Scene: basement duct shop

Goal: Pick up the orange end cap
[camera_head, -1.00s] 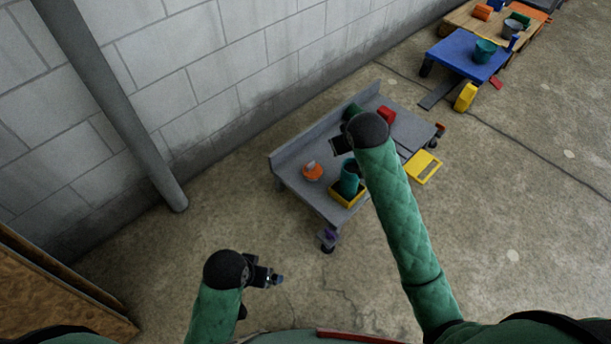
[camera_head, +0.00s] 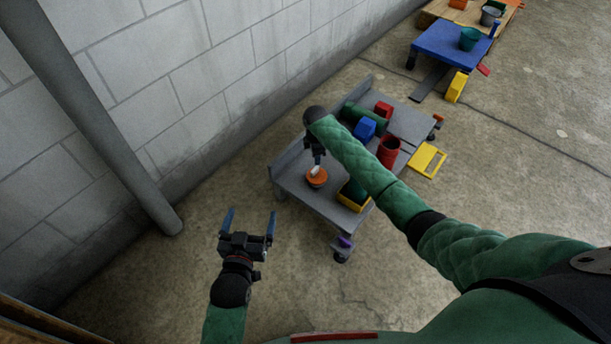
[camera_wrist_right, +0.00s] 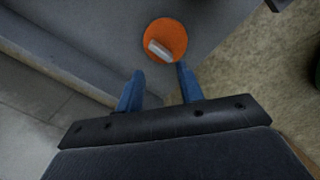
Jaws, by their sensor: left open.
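The orange end cap (camera_head: 317,179), a round disc with a pale grey tab on top, lies on the grey platform cart near its left side. In the right wrist view the end cap (camera_wrist_right: 173,54) lies just beyond the fingertips, its grey tab facing up. My right gripper (camera_head: 317,158) is above the end cap in the head view. In the wrist view its blue fingers (camera_wrist_right: 158,82) are apart with nothing between them. My left gripper (camera_head: 250,220) is open and empty, left of the cart over the floor.
The grey cart (camera_head: 293,185) has a raised back edge. It holds a yellow bin (camera_head: 350,204), a red cylinder (camera_head: 388,152), a blue block (camera_head: 365,129), a green roll (camera_head: 362,115) and a red block (camera_head: 383,108).

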